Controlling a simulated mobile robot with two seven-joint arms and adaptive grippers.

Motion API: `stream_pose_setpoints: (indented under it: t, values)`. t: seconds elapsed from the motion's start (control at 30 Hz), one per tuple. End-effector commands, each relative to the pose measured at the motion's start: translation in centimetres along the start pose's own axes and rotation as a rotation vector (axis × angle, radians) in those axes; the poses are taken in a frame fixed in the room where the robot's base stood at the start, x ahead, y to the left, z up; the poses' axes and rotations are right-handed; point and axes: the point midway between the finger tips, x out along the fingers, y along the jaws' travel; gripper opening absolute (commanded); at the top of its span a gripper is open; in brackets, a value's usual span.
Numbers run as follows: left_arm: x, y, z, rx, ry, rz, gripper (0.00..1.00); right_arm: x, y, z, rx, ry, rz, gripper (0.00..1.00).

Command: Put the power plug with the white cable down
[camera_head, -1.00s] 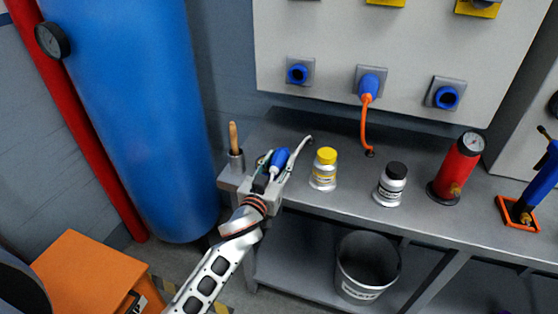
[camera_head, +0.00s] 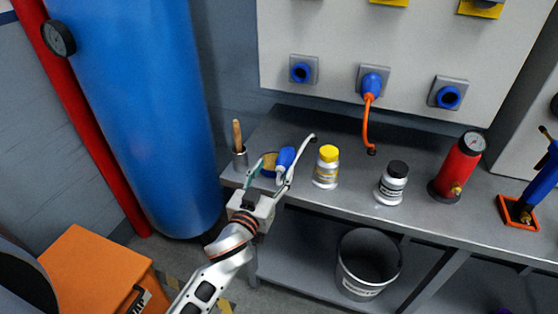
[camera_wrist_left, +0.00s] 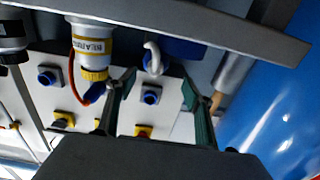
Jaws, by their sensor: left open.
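The power plug (camera_head: 287,156) is blue, with a short white cable part at its near end. It rests at the left end of the grey workbench (camera_head: 330,214), close to the front edge. In the left wrist view a white cable loop (camera_wrist_left: 152,56) shows beside a dark blue shape. My left gripper (camera_head: 278,168) is open, with its fingers spread on either side of the plug's near end; it also shows in the left wrist view (camera_wrist_left: 158,88). Whether a finger touches the plug I cannot tell. My right gripper is not in view.
A yellow-capped bottle (camera_head: 326,167) is close on the right. A blue plug with an orange cable (camera_head: 368,112) sits in the wall panel. A bucket (camera_head: 367,264) stands below.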

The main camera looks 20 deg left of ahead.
Motion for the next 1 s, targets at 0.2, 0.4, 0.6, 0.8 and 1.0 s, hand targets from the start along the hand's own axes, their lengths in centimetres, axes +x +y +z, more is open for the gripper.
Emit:
stream_pose_setpoints:
  t: [0.2,0.4,0.6,0.8,1.0]
  values:
    - [-3.5,0.0,0.1,-0.001,-0.002,0.0,0.52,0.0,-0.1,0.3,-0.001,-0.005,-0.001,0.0]
    - [-5.0,0.0,0.4,0.002,-0.008,0.002,0.52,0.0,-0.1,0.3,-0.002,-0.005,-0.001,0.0]
    - [-9.4,0.2,8.9,0.064,-0.184,0.051,0.52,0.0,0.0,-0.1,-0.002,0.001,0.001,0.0]
    - [-18.7,0.4,20.7,0.149,-0.445,0.157,0.52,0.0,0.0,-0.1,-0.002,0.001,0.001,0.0]
    - [-25.3,0.5,26.2,0.189,-0.584,0.232,0.52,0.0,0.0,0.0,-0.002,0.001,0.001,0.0]
